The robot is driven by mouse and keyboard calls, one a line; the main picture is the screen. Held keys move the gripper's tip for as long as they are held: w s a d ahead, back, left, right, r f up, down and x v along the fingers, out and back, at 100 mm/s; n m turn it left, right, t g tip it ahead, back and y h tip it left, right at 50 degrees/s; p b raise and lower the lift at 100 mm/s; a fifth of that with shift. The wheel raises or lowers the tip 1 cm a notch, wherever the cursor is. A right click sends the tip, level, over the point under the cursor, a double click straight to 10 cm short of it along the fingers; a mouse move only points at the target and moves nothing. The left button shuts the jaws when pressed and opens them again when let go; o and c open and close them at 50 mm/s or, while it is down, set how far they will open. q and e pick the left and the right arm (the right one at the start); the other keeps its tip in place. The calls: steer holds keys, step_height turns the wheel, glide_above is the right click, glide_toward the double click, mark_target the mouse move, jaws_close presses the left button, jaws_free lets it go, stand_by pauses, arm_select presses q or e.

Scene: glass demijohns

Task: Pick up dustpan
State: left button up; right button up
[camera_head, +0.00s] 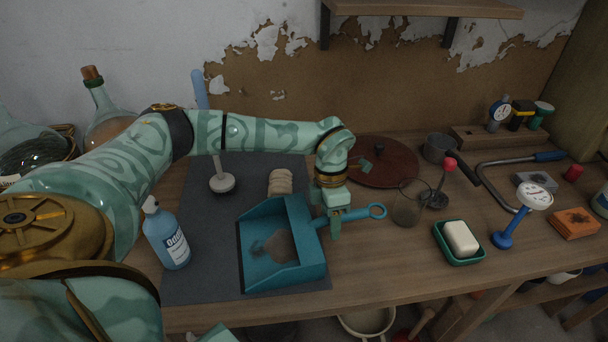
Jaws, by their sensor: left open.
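A teal dustpan (310,262) lies on the bench, its wide pan partly on the dark grey mat (205,283). A grey-brown patch shows inside the pan. Its handle (359,213) points right and ends in a ring with a hole. My left gripper (335,226) points down at the handle between pan and ring. It is open, with a finger in front of the handle; whether the handle lies between both fingers is partly hidden.
A glass (408,204) stands right of the handle ring, near a soap dish (459,254). A round brown board (385,168) lies behind my gripper. The bench's front edge is close below the pan.

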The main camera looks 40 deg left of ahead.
arm_select(q)
steer(key=shift+r, duration=0.1)
jaws_close()
steer(key=shift+r, duration=0.1)
